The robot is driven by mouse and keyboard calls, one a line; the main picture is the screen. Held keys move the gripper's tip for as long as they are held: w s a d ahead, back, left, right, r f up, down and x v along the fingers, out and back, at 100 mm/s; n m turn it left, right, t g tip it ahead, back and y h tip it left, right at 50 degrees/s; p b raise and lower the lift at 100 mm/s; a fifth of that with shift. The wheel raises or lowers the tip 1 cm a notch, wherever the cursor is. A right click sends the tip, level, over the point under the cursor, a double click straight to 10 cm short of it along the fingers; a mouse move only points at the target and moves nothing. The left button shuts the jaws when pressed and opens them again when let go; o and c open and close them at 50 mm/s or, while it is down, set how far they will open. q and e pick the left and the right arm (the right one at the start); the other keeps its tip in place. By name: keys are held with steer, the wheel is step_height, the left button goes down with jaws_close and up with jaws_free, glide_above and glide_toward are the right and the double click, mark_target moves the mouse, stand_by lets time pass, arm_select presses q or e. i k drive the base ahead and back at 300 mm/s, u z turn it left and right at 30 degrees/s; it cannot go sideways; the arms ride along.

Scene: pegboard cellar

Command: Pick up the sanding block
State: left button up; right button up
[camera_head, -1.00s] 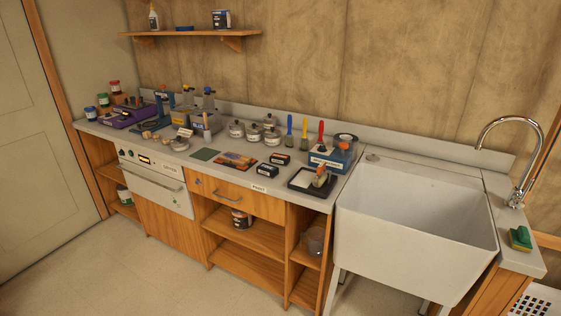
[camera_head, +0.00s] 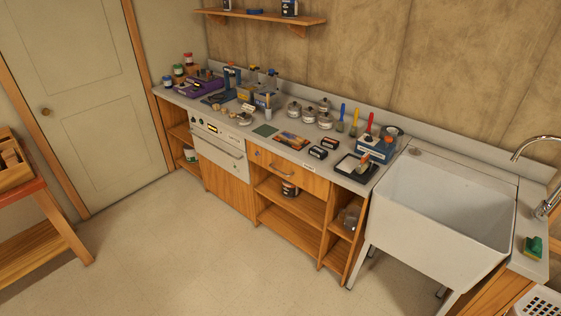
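I cannot tell for certain which thing is the sanding block. Two small dark blocks with pale and reddish faces, a front one (camera_head: 318,153) and a back one (camera_head: 330,144), lie on the grey counter (camera_head: 287,163) left of a black tray (camera_head: 346,169). A small dark blue block (camera_head: 255,11) lies on the wall shelf (camera_head: 262,18). A green and yellow block (camera_head: 533,246), like a sponge, sits right of the sink. All are small at this distance. Neither of my grippers is in view.
A deep white sink (camera_head: 437,218) stands at the counter's right end. Jars (camera_head: 309,115), brushes and a purple tool (camera_head: 200,86) crowd the counter. A wooden bench (camera_head: 35,205) with a box stands at the left. The floor (camera_head: 190,250) between is clear.

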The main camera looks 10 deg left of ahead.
mark_target(332, 144)
steer(key=u, duration=0.8)
steer(key=i, duration=1.65)
steer(key=z, duration=0.8)
